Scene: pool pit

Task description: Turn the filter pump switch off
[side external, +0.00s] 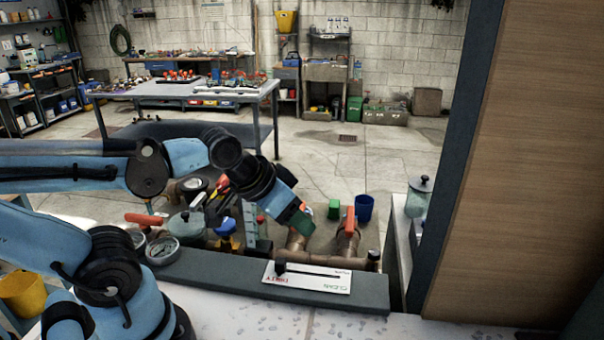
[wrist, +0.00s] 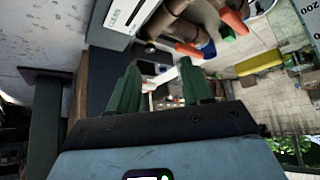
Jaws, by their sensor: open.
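My gripper (side external: 303,222) is open, its green fingers pointing down above the pipework in the side view. In the wrist view the two green fingers (wrist: 158,66) stand apart with nothing held between them. I cannot pick out the filter pump switch for certain in either view. A white plate marked CLEAN and DIRTY (side external: 325,281), with a slot and a small black knob, lies on the grey ledge in front of the gripper. It also shows at the top of the wrist view (wrist: 121,14). Brown pipes (side external: 347,246) with an orange-red handle (side external: 350,221) stand right of the gripper.
Round gauges (side external: 161,250), a red handle (side external: 146,219) and a blue valve handle (side external: 226,227) crowd the left of the gripper. A green block (side external: 334,209) and blue bucket (side external: 364,208) sit behind the pipes. A wooden panel (side external: 530,160) closes off the right.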

